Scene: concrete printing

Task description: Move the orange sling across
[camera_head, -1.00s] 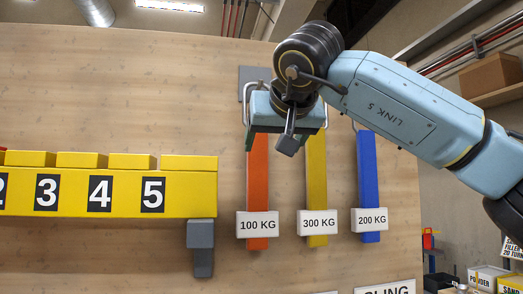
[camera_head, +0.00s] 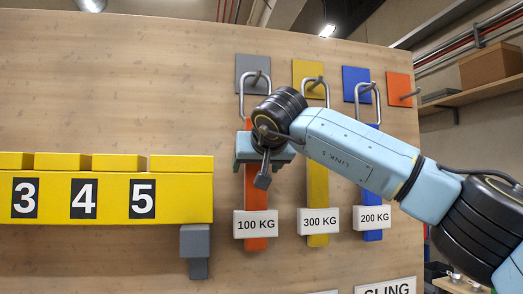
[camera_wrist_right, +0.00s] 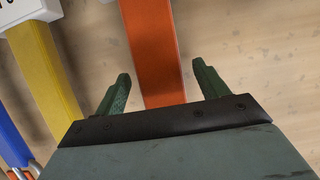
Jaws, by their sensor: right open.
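The orange sling (camera_head: 256,188) hangs by a metal loop (camera_head: 256,88) from the hook on the grey plate (camera_head: 252,66), with a white "100 KG" tag (camera_head: 256,224) low on it. My right gripper (camera_head: 263,152) is in front of the sling's upper part and hides some of it. In the right wrist view the orange sling (camera_wrist_right: 153,45) runs between the two open green fingers, with a gap on each side. An orange plate with a bare hook (camera_head: 401,89) is at the right end of the row. My left gripper is not in view.
A yellow sling (camera_head: 317,180) tagged "300 KG" and a blue sling (camera_head: 372,190) tagged "200 KG" hang to the right. A yellow numbered beam (camera_head: 105,190) with a grey end piece (camera_head: 195,250) sits at left. The wooden board (camera_head: 130,90) is bare above it.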

